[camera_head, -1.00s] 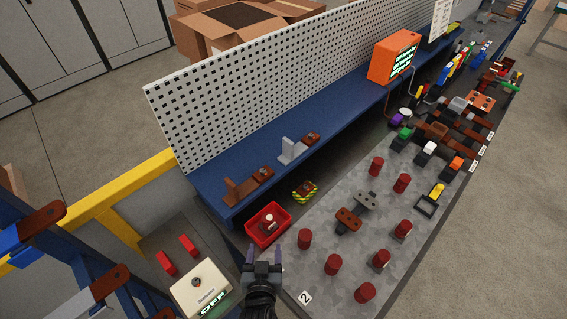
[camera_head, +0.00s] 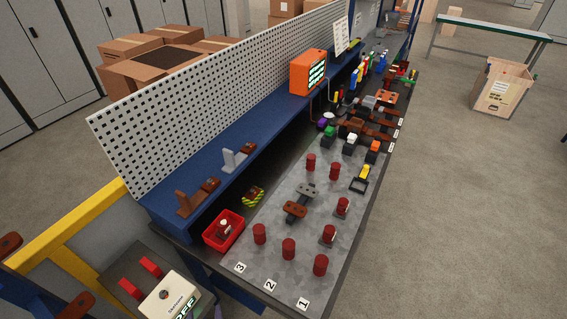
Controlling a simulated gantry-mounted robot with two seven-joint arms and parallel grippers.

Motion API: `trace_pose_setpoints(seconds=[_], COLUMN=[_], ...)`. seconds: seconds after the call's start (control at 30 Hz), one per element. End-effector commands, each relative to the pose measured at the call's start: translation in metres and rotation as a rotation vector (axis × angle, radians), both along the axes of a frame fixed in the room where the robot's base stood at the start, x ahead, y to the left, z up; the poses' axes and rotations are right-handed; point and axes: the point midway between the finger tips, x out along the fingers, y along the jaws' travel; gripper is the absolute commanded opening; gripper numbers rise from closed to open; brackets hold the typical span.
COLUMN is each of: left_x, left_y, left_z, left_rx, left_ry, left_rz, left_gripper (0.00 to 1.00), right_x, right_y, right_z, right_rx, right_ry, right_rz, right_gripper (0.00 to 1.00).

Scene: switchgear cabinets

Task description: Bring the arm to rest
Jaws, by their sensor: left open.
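Only a small piece of my left gripper (camera_head: 217,311) shows at the bottom edge of the head view, beside the white box with a black knob (camera_head: 168,302). Its fingers are mostly cut off by the frame, and I see nothing held in it. It is apart from the red bin (camera_head: 224,230) and the grey mat (camera_head: 250,252). My right gripper is not in view.
The bench carries several red cylinders (camera_head: 289,249), a brown-and-grey part (camera_head: 295,210) and numbered labels. A blue shelf (camera_head: 165,208) with a pegboard (camera_head: 215,110) and an orange screen box (camera_head: 307,72) runs behind.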

Motion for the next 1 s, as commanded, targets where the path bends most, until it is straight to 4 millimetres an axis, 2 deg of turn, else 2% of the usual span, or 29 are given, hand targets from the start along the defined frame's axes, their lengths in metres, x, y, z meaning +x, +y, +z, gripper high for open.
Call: trace_pose_setpoints(seconds=[0.1,0.27,0.53,0.63,0.7,0.77,1.0], left_x=[-0.010,-0.028,-0.083,-0.106,-0.125,-0.124,-0.124], left_y=[0.013,0.021,0.025,0.021,0.020,0.020,0.020], left_z=[-0.002,0.001,0.013,0.013,0.005,0.032,0.095], left_rx=[-0.033,-0.069,-0.047,-0.034,-0.045,-0.054,-0.054], left_ry=[0.078,0.216,0.545,0.672,0.778,0.771,0.769], left_rz=[-0.070,-0.189,-0.363,-0.396,-0.388,-0.378,-0.379], left_gripper=[0.63,0.63,0.63,0.63,0.63,0.63,0.63], right_x=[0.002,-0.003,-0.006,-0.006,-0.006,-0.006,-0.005], right_y=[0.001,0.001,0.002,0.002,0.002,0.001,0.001], right_z=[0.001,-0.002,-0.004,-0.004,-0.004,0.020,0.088], right_rx=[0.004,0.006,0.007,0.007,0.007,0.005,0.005], right_ry=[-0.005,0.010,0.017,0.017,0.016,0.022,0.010], right_rz=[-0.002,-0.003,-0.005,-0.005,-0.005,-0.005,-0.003], right_gripper=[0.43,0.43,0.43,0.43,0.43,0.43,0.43])
